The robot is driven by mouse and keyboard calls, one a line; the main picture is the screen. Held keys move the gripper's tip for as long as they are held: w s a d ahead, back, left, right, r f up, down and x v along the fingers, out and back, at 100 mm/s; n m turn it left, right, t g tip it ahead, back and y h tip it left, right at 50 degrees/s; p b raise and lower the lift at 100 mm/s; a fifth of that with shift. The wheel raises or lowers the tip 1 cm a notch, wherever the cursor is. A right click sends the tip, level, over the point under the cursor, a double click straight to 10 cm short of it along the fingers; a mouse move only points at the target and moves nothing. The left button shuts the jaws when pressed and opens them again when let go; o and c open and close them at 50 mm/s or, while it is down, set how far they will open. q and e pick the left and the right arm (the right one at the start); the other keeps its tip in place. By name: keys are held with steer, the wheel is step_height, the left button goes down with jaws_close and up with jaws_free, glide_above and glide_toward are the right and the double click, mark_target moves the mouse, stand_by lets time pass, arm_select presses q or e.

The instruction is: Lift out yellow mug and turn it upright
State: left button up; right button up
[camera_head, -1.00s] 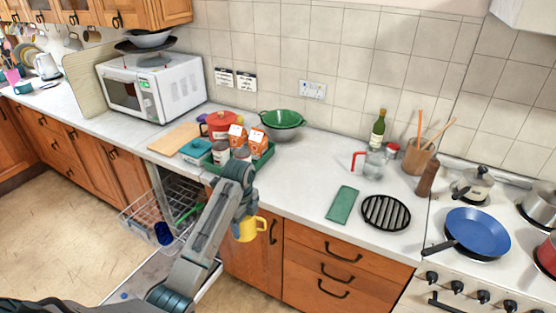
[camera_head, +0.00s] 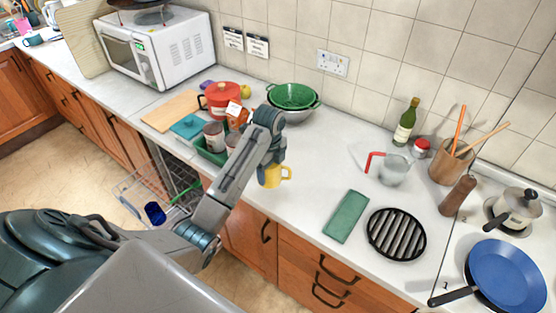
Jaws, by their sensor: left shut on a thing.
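The yellow mug (camera_head: 273,177) hangs below my left gripper (camera_head: 272,160), with its handle pointing right. My left gripper is shut on the mug from above, near the counter's front edge. The mug's axis looks roughly vertical. The gripper hides its top, so I cannot tell which end is the opening, nor whether it touches the counter. The open dishwasher rack (camera_head: 128,184) stands at the lower left with a dark blue cup (camera_head: 154,213) in it; my arm covers part of it. My right gripper is not in view.
The green tray (camera_head: 207,154) with jars and a carton stands left of the gripper. A green colander (camera_head: 292,96) is behind. The counter between mug and cloth is clear.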

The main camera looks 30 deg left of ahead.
arm_select(q)
steer(key=f, duration=0.4)
steer(key=shift+s+f, duration=0.2)
steer(key=shift+f, duration=0.3)
steer(key=shift+s, duration=0.3)
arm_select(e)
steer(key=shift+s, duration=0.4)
arm_select(q)
steer(key=shift+w+f, duration=0.15)
steer(key=shift+f, duration=0.05)
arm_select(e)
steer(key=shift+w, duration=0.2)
arm_select(q)
steer(key=shift+f, duration=0.35)
steer(key=o, duration=1.3)
